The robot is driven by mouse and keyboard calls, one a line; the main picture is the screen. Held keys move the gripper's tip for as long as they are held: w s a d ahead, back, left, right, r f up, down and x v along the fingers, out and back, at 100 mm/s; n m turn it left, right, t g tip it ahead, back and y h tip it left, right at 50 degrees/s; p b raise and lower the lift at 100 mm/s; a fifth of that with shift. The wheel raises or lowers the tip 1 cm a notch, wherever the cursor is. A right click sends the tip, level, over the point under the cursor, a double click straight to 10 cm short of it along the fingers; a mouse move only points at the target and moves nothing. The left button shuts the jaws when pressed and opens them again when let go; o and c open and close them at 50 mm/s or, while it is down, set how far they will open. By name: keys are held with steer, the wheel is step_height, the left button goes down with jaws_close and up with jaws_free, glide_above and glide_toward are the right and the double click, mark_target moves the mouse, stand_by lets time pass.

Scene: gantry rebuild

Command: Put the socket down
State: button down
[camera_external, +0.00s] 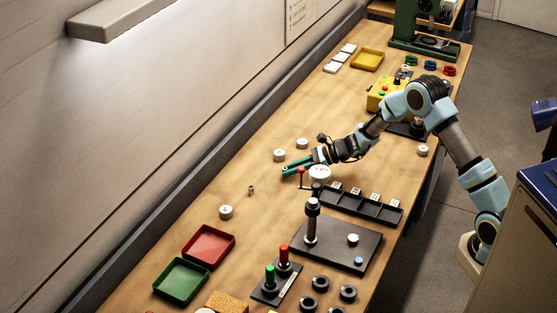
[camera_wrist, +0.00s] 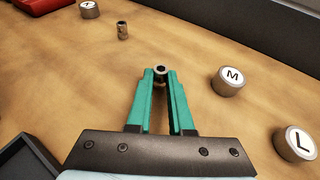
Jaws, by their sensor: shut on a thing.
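My gripper (camera_wrist: 161,76) has teal fingers that are shut on a small dark metal socket (camera_wrist: 160,72) at their tips. In the external view my gripper (camera_external: 287,172) reaches left over the middle of the wooden bench. The held socket is too small to make out there. I cannot tell whether it touches the bench. A second small metal socket (camera_wrist: 122,30) stands on the bench ahead and to the left in the wrist view, apart from the fingers. It also shows in the external view (camera_external: 251,190).
Cylinders marked M (camera_wrist: 230,81) and L (camera_wrist: 296,144) stand right of the fingers in the wrist view. Another cylinder (camera_external: 226,212) stands near the red tray (camera_external: 209,245). A dark slotted rack (camera_external: 358,205) lies near my arm. Bare bench surrounds the second socket.

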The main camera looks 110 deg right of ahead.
step_height(320, 180, up, 8)
steer(key=r+b, duration=0.1)
steer(key=b, duration=0.1)
steer(key=n+g+y+b, duration=0.1)
steer(key=n+y, duration=0.8)
steer(key=y, duration=0.1)
glide_above(257, 226)
step_height(257, 226, down, 6)
steer(key=shift+w+a+r, duration=0.1)
steer(key=shift+r, duration=0.15)
steer(key=shift+f+p, duration=0.4)
steer(key=shift+f, duration=1.65)
steer(key=shift+f, duration=0.25)
steer(key=c, duration=0.8)
jaws_free()
